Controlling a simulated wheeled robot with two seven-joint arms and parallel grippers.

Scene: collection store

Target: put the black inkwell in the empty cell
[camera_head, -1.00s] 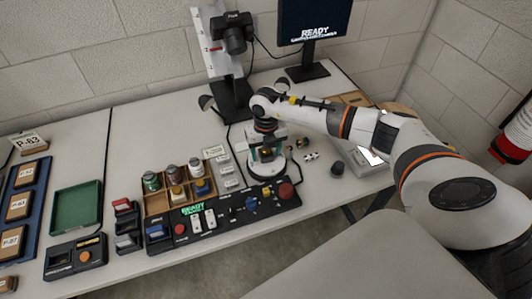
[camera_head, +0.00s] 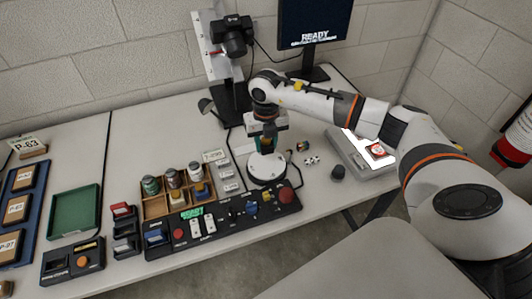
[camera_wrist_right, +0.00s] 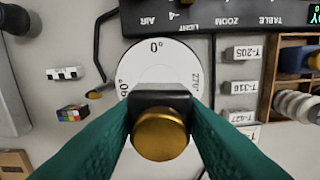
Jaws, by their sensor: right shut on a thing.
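The black inkwell (camera_wrist_right: 160,97) with a round brass cap is between the teal fingers of my right gripper (camera_wrist_right: 160,125) in the right wrist view. In the head view my right gripper (camera_head: 264,142) is shut on it, above the white turntable (camera_head: 266,169); the inkwell is mostly hidden there. The wooden crate (camera_head: 144,212) stands left of the turntable. Its back row holds green, dark red and grey-white jars. Its front row holds a yellow and a blue one, and the front left cell looks empty. My left gripper is not in view.
A black control panel (camera_head: 222,222) runs in front of the crate and turntable. Label blocks (camera_head: 228,172) stand between crate and turntable. A camera stand (camera_head: 232,100) rises behind. A green tray (camera_head: 75,211) lies far left, a light pad (camera_head: 352,155) at right.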

